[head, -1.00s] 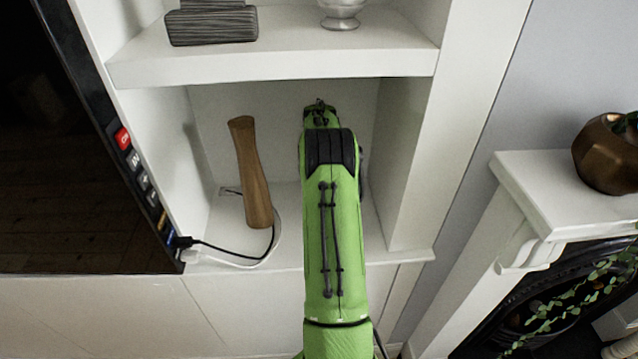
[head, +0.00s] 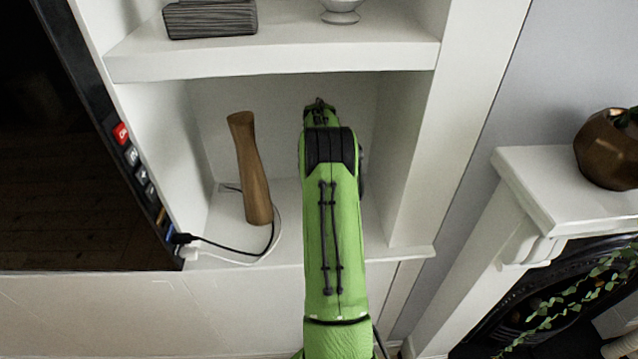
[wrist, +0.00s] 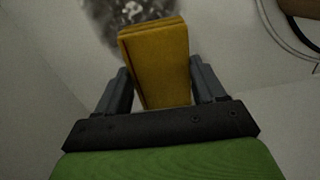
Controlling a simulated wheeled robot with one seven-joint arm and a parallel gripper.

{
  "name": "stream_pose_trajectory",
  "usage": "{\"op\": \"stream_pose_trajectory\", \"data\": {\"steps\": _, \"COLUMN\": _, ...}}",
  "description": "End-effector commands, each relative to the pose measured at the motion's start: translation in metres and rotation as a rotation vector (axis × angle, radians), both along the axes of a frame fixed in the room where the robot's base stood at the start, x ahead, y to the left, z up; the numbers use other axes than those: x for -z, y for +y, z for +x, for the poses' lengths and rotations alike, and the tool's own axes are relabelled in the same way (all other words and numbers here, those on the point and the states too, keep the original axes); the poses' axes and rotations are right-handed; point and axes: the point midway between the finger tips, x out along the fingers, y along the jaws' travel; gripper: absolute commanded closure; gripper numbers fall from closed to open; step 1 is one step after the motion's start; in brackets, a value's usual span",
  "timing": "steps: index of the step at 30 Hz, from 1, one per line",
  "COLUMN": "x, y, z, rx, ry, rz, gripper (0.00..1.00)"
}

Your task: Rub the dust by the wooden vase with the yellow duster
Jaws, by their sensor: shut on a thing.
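The wooden vase (head: 250,170), tall, brown and narrow-waisted, stands on the lower shelf in the head view, left of my green arm. In the wrist view my gripper (wrist: 158,74) is shut on the yellow duster (wrist: 155,58), a yellow block between the two dark fingers. The dust (wrist: 104,14) is a dark grey smudge on the pale surface at the top of the wrist view. The duster's far end overlaps its lower right edge in the picture; I cannot tell whether they touch. In the head view my arm hides gripper, duster and dust.
Side walls and an upper shelf (head: 275,62) enclose the niche. A black and a white cable (head: 225,252) run beside the vase's foot. A dark screen (head: 85,170) stands at left. A mantel (head: 535,185) with a bronze pot (head: 603,160) is at right.

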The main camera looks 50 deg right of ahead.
Motion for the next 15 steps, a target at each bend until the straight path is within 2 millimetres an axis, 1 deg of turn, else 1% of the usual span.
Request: {"op": "stream_pose_trajectory", "data": {"steps": 15, "x": 0.0111, "y": 0.0001, "z": -0.0001, "rx": 0.000, "ry": 0.000, "rz": 0.000, "gripper": 0.55}}
